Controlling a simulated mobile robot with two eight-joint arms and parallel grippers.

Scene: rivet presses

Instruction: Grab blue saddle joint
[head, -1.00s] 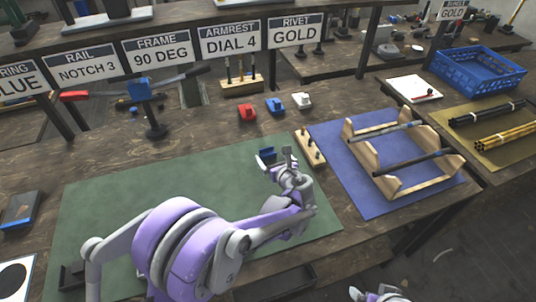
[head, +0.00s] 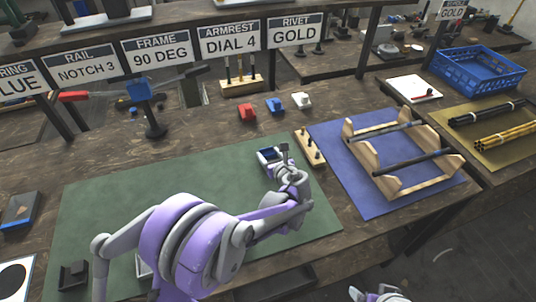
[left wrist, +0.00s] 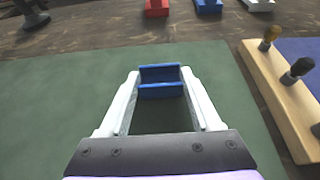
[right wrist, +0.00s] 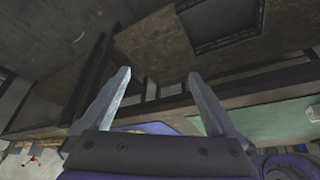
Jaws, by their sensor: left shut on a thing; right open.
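The blue saddle joint (head: 269,154) is a small U-shaped blue piece at the far right part of the green mat (head: 110,205). My left gripper (head: 272,157) is shut on it. In the left wrist view, the joint (left wrist: 160,90) sits between the tips of the two pale fingers of my left gripper (left wrist: 161,84), with its two blue walls showing. Whether it touches the mat is hard to tell. In the right wrist view, my right gripper (right wrist: 158,85) is open and empty, off the table's front edge.
A red block (head: 247,113), a blue block (head: 275,105) and a white block (head: 301,101) stand behind the mat. A wooden peg strip (head: 309,150) lies close right of my left gripper. A wooden rack (head: 372,158) stands on a blue mat (head: 345,190).

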